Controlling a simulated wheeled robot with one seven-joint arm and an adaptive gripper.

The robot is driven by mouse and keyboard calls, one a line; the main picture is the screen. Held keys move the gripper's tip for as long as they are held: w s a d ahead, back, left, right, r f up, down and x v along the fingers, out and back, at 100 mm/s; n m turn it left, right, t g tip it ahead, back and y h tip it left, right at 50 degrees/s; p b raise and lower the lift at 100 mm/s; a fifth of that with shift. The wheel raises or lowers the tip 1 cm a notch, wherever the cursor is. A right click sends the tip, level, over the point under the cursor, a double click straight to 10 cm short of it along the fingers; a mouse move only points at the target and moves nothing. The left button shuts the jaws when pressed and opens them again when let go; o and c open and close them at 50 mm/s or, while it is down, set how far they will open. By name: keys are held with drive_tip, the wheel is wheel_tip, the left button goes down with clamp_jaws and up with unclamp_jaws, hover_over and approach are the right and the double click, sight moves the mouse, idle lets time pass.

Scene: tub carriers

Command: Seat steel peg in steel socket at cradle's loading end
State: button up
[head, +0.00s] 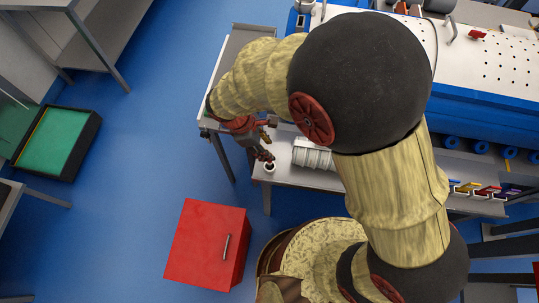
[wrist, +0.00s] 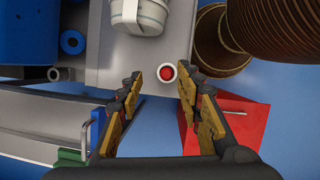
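My gripper (head: 268,145) is over the near edge of a grey table, left of the large arm links. In the wrist view its two yellow-padded fingers (wrist: 158,82) are spread apart with nothing clearly held between them. A small white ring-shaped cup (head: 269,167) stands at the table edge beside the fingertips. In the wrist view this cup (wrist: 167,63) has a red inside and lies just beyond the fingertips, nearer the right one. I cannot make out a steel peg, the steel socket or the cradle's loading end for certain; my arm hides much of the table.
A pale ribbed canister (head: 313,156) lies on the grey table (head: 291,178). A blue machine with a perforated white top (head: 490,62) stands behind at right. A red cabinet (head: 207,244) stands on the floor in front. A green-lined tray (head: 55,140) is at far left. Blue floor between is clear.

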drive_tip(key=shift+n, duration=0.7)
drive_tip(key=shift+s+d+f+b, duration=0.1)
drive_tip(key=shift+d+f+b, duration=0.15)
drive_tip(key=shift+f, duration=1.3)
drive_tip(key=shift+s+d+f+b, duration=0.15)
drive_tip(key=shift+f+b, duration=0.05)
drive_tip(key=shift+f, duration=1.3)
drive_tip(key=shift+s+d+f+b, duration=0.1)
drive_tip(key=shift+d+f+b, duration=0.15)
drive_tip(key=shift+f, duration=1.3)
drive_tip(key=shift+c, duration=0.2)
drive_tip(key=shift+h, duration=0.3)
clamp_jaws()
